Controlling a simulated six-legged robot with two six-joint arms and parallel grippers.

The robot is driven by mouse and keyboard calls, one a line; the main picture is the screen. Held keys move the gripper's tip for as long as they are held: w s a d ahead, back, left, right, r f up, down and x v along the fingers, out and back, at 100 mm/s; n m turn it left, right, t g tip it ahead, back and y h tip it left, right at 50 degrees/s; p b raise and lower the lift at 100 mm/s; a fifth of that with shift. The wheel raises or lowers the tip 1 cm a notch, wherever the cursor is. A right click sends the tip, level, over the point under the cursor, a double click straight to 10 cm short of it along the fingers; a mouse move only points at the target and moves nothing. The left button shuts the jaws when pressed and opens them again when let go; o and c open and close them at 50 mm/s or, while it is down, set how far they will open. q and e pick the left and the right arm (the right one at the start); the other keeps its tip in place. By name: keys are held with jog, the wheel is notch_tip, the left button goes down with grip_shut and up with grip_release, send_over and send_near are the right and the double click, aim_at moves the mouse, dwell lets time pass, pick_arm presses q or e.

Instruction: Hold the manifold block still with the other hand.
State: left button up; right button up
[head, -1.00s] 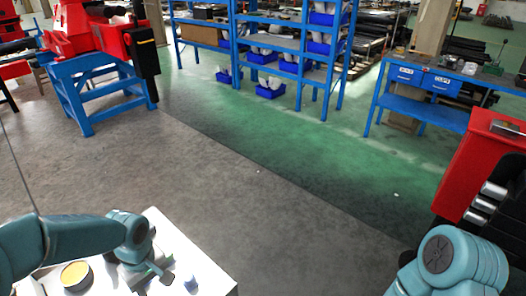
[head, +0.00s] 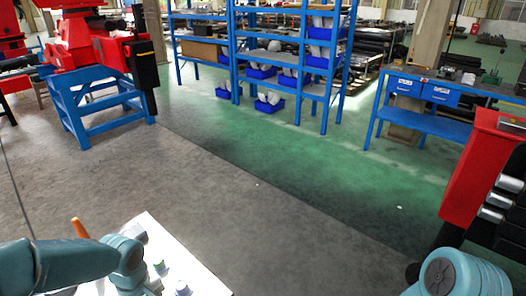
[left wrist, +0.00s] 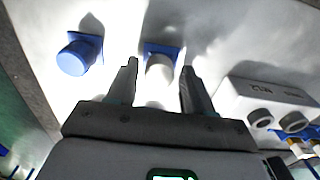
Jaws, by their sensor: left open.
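In the left wrist view, a pale grey block (left wrist: 268,104) with dark-ringed round ports and upside-down lettering lies at the right; I take it for the manifold block. My left gripper (left wrist: 160,78) is open, its two dark fingers pointing at the white surface. The block is outside the fingers, to their right. A white cylinder on a blue square base (left wrist: 160,66) shows between the fingers; whether they touch it I cannot tell. In the head view my left arm hides most of the block's area. My right gripper is not in view; only a link of my right arm shows.
A blue cylinder (left wrist: 75,58) stands left of the fingers. The white table (head: 200,274) carries small green-topped pieces (head: 160,266) and an orange upright object (head: 79,228). A red machine (head: 482,170) stands at right; blue shelves (head: 267,57) stand behind. The floor between is clear.

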pick_arm(q)
jog(key=shift+d+r, duration=0.1)
grip_shut()
jog(key=shift+r+p, duration=1.25)
jog(key=shift+r, duration=0.7)
